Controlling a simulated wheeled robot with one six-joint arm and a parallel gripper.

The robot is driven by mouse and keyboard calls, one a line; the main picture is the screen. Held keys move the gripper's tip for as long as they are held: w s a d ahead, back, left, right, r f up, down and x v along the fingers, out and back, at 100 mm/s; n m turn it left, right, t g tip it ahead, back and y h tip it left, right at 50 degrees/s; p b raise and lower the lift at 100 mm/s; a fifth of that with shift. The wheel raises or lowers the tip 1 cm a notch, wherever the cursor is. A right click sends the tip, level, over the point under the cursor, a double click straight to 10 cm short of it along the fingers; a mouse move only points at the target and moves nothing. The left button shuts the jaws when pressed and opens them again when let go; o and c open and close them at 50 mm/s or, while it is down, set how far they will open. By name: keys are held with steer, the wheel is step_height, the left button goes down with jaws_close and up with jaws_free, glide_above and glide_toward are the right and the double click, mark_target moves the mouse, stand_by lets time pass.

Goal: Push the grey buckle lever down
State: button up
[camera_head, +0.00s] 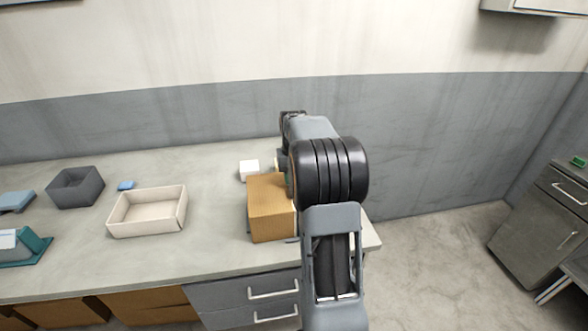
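My arm reaches over the right end of the workbench, beside and partly in front of a tan box (268,208). The fingers of my gripper are hidden behind my own arm, so I cannot see whether they are open or shut. I cannot make out a grey buckle lever. It may be hidden behind my arm or the tan box.
The grey workbench (215,225) also holds a white block (249,169), a cream tray (150,222), a dark grey bin (76,188), a small blue piece (126,185) and a teal holder (38,248). A grey cabinet (543,220) stands at the right.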

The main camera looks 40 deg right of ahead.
steer(key=o, duration=0.9)
steer(key=shift+o, duration=0.2)
step_height(320, 180, up, 14)
steer(key=shift+p, duration=0.45)
steer(key=shift+w+f, duration=0.1)
